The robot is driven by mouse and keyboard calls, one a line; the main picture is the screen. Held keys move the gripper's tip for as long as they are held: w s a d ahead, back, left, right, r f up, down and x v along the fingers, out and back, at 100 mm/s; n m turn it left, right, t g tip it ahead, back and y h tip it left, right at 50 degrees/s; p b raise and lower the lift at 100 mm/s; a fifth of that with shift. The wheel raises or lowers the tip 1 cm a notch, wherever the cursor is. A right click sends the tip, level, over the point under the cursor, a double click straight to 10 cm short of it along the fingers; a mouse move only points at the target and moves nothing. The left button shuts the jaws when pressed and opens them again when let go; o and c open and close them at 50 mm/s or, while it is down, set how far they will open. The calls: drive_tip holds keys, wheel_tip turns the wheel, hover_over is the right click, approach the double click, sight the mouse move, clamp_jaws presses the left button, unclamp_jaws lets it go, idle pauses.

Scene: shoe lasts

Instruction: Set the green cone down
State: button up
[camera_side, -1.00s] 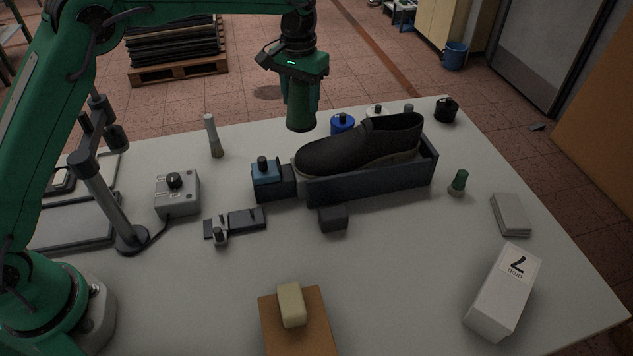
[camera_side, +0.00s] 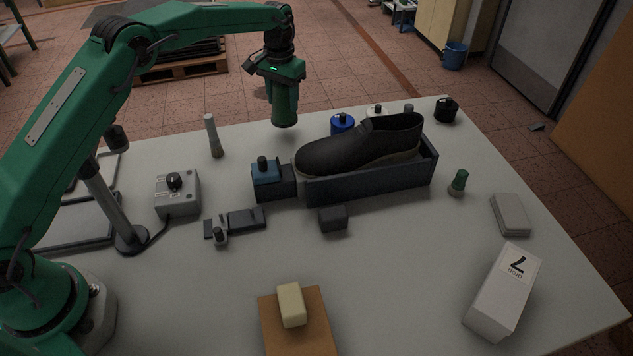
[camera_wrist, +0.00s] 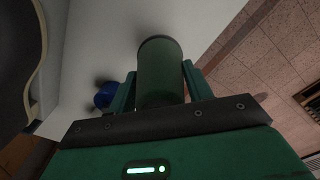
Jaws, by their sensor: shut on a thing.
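The green cone (camera_side: 285,108), dark green and looking nearly cylindrical, hangs upright below my gripper (camera_side: 283,88) in the side view. In the wrist view the green cone (camera_wrist: 160,70) sits between the two fingers of my gripper (camera_wrist: 160,85), which are shut on it. It is held in the air near the far edge of the white table (camera_side: 390,270). The gap between the cone's lower end and the table is hard to judge. Its upper part is hidden by my gripper.
A black shoe (camera_side: 360,146) stands in a dark tray (camera_side: 375,186) right of the cone. A blue pot (camera_side: 343,125) is behind it. A blue-topped block (camera_side: 266,175) and a pale upright tool (camera_side: 213,137) stand nearby. The far tabletop between tool and blue pot looks clear.

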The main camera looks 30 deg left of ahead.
drive_tip(key=shift+w+a+f, duration=0.1)
drive_tip(key=shift+a, duration=0.05)
drive_tip(key=shift+f, duration=1.95)
drive_tip(key=shift+f, duration=0.1)
drive_tip(key=o, duration=1.1)
drive_tip(key=shift+f, duration=0.1)
wheel_tip(320, 180, up, 12)
drive_tip(key=shift+r, duration=0.2)
